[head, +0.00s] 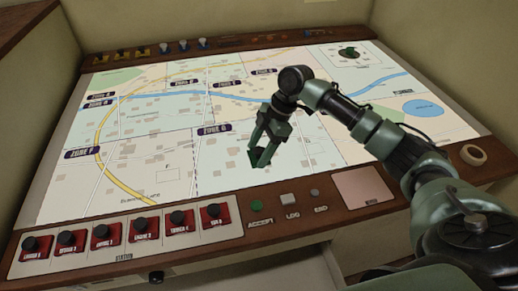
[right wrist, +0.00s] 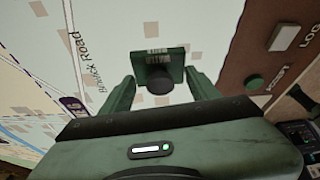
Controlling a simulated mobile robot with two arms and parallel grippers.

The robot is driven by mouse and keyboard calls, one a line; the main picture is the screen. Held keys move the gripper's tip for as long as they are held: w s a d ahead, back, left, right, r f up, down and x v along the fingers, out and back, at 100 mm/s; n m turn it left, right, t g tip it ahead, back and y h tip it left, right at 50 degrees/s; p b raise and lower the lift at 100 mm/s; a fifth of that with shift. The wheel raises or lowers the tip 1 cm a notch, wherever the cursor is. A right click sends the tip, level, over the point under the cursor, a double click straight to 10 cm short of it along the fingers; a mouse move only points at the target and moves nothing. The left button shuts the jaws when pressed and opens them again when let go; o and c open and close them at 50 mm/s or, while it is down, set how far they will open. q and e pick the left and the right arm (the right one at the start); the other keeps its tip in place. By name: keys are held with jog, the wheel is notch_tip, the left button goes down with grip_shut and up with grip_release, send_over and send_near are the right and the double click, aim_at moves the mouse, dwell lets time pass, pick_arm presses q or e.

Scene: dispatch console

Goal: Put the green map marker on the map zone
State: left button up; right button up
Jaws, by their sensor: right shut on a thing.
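My right gripper (head: 262,150) is over the lower middle of the lit map (head: 230,178), to the right of and below the "ZONE 6" label (head: 214,130). In the right wrist view the gripper (right wrist: 160,84) is shut on the green map marker (right wrist: 147,73), a green plate with a black round knob, held between the two fingers. In the head view the marker is small, dark and hard to separate from the fingers. I cannot tell whether it touches the map. My left gripper is not in view.
A green accept button (head: 256,206) and grey buttons (head: 289,199) sit front centre, beside a pink pad (head: 362,186). A tape roll (head: 473,154) lies at right.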

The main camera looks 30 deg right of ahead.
jog(key=o, duration=1.4)
jog(key=v, duration=1.2)
jog(key=shift+b, duration=0.45)
jog(key=shift+r, duration=0.1)
